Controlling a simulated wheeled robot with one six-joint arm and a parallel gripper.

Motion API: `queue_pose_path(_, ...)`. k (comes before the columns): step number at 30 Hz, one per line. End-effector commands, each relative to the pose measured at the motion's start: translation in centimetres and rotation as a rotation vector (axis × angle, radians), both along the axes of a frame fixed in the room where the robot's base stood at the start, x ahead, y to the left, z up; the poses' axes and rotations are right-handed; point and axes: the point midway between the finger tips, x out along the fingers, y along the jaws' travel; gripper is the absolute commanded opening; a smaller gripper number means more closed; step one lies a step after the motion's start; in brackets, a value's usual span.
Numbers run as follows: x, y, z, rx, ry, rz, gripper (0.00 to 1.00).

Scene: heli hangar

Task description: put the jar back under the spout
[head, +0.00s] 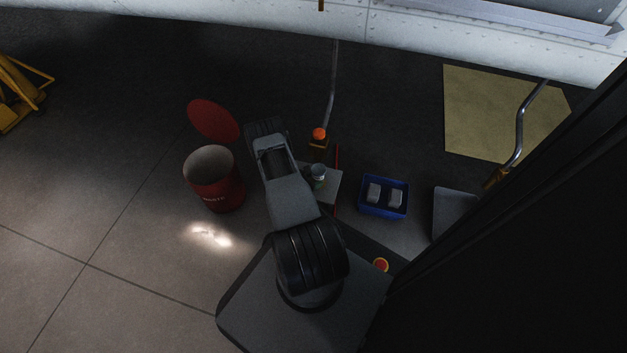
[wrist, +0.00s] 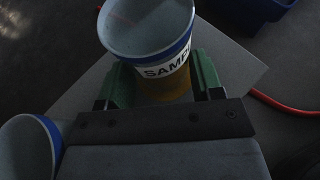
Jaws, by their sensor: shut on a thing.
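In the wrist view a clear jar (wrist: 150,42) with a blue band, a white label reading "SAMP…" and amber contents stands between the green fingers of my gripper (wrist: 164,80). My gripper is shut on it. The jar's open mouth faces the camera. In the head view a small jar (head: 318,171) shows beside my arm over a grey plate (head: 328,188); my gripper is mostly hidden there. An orange-topped fitting (head: 319,134) at the lower end of a thin pipe is just behind the jar; I cannot tell whether it is the spout.
A second blue-rimmed container (wrist: 28,150) is at the wrist view's lower left. An open red bin (head: 213,180) with its lid raised stands left of my arm. A blue tray (head: 384,212) with two pale blocks lies right. A red hose (wrist: 285,103) runs beside the plate.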

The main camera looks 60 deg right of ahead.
Motion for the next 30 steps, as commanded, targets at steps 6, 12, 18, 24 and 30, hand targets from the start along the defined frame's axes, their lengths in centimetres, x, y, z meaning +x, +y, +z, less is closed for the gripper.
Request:
queue_pose_path(6, 0.0, 0.0, -0.2, 0.000, 0.000, 0.000, 0.35)
queue_pose_path(12, 0.0, 0.0, -0.3, 0.000, 0.000, 0.000, 0.71)
queue_pose_path(18, 0.0, 0.0, -0.2, 0.000, 0.000, 0.000, 0.71)
queue_pose_path(24, 0.7, 1.6, 1.1, 0.001, 0.002, 0.005, 0.71)
queue_pose_path(30, 2.0, 5.0, 2.7, 0.000, 0.000, 0.007, 0.71)
